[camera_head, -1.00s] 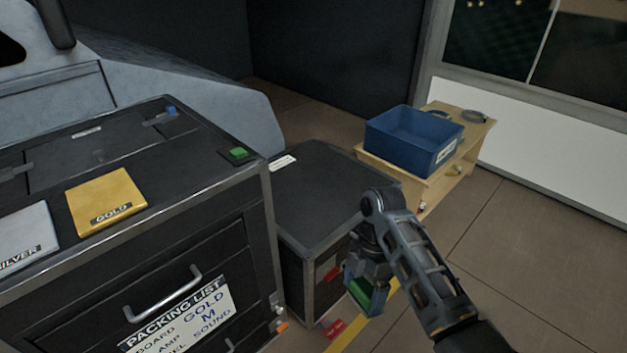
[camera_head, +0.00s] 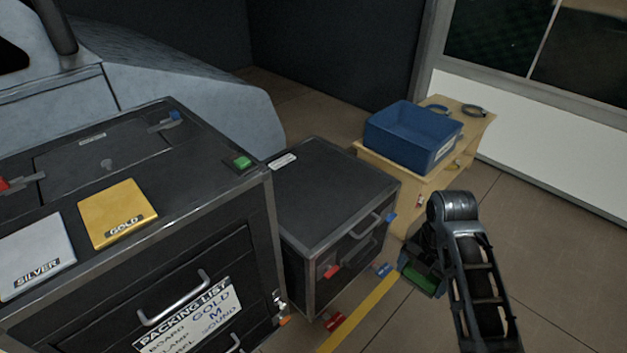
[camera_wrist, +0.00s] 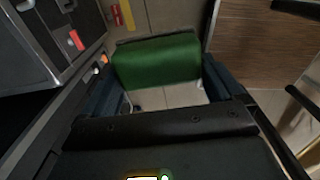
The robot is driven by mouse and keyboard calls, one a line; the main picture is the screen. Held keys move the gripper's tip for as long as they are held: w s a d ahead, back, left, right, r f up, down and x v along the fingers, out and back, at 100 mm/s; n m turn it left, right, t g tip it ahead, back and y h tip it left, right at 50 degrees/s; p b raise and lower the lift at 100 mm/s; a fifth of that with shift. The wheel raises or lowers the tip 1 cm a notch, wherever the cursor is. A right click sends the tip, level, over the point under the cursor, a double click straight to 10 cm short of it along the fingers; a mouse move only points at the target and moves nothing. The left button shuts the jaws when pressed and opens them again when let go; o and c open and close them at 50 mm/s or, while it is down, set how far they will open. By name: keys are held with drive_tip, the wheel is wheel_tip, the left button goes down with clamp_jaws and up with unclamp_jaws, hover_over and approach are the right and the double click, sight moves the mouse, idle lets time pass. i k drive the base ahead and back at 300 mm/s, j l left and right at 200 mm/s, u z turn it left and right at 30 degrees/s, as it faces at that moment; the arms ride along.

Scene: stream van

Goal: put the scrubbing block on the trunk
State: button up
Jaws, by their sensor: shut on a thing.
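The green scrubbing block (camera_head: 421,278) is held in my gripper (camera_head: 424,270), right of the low black trunk and above the floor. In the wrist view the block (camera_wrist: 157,61) lies between the two blue-grey fingers of my gripper (camera_wrist: 158,82), which are shut on it. The black trunk (camera_head: 325,192) stands in the middle of the head view, with a bare flat lid, a white label and a front handle. My gripper is off its front right side, apart from it. Part of the block is hidden by my gripper in the head view.
A taller black case (camera_head: 215,160) stands left, bearing a gold plate (camera_head: 118,213), a silver plate (camera_head: 36,256) and a green button (camera_head: 242,162). Behind right, a wooden bench (camera_head: 470,135) holds a blue bin (camera_head: 405,140) and grey rings. Coloured pieces lie around the trunk's front.

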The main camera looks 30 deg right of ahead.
sight(320, 187)
drive_tip(key=i+l, duration=0.25)
drive_tip(key=i, duration=0.2)
drive_tip(key=i+l, duration=0.2)
drive_tip(key=i, duration=0.25)
drive_tip(key=i+l, duration=0.25)
drive_tip(key=i, duration=0.25)
